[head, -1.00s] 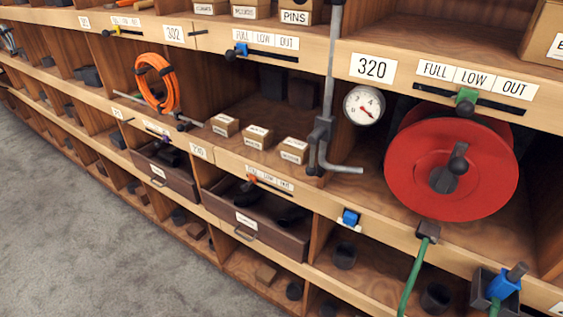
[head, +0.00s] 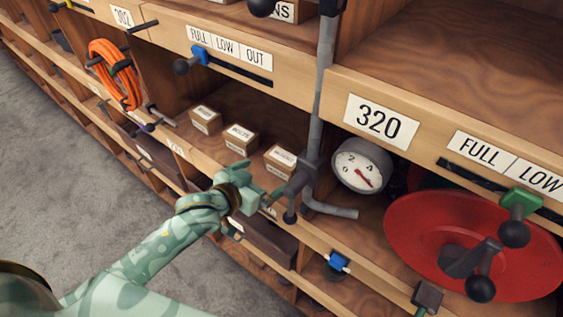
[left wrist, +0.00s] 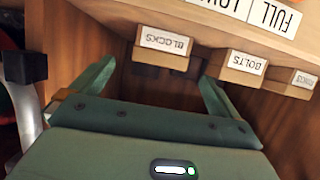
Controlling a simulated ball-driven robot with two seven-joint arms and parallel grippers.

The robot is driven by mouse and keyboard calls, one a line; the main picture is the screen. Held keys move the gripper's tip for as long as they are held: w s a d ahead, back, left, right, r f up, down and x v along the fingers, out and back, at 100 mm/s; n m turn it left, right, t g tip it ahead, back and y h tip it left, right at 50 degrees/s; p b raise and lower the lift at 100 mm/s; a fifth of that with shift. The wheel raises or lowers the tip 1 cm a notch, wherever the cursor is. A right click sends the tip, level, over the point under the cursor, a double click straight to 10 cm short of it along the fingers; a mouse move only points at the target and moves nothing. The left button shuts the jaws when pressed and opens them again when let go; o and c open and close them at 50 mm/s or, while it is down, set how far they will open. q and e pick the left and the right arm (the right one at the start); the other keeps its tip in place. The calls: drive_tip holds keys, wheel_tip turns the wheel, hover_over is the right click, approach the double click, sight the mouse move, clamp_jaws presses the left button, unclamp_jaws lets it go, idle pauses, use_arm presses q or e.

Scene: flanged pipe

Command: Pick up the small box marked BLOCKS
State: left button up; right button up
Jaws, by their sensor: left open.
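The small box marked BLOCKS (head: 281,158) is the rightmost of three small cardboard boxes on the middle shelf in the head view, close to the grey upright pipe. In the left wrist view the BLOCKS box (left wrist: 161,45) lies beyond the fingertips, roughly across the gap between them. My green left gripper (head: 257,184) is in front of that shelf, just short of the box and below it in the picture. In the left wrist view the left gripper (left wrist: 155,78) is open, with nothing between its fingers. My right gripper is not in view.
The box marked BOLTS (head: 240,138) stands beside it, and a third box (head: 205,120) is farther left. The grey pipe (head: 318,130) with its bent foot is close on the right. A dial gauge (head: 362,166) and a red disc (head: 470,245) are farther right.

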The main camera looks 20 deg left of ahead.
sight(277, 167)
use_arm(q)
drive_tip(key=x, duration=0.5)
drive_tip(key=shift+w+d+f+b, duration=0.1)
drive_tip(key=shift+w+f+b, duration=0.1)
drive_tip(key=shift+b, duration=0.1)
drive_tip(key=shift+w+d+f, duration=0.1)
drive_tip(key=shift+w+f, duration=0.1)
drive_tip(key=shift+w, duration=0.35)
drive_tip(key=b+x, duration=0.1)
drive_tip(key=x, duration=0.3)
drive_tip(key=shift+w+f, duration=0.2)
drive_tip(key=shift+w, duration=0.1)
drive_tip(key=shift+s+r, duration=0.1)
drive_tip(key=shift+c, duration=0.7)
drive_tip(key=c, duration=1)
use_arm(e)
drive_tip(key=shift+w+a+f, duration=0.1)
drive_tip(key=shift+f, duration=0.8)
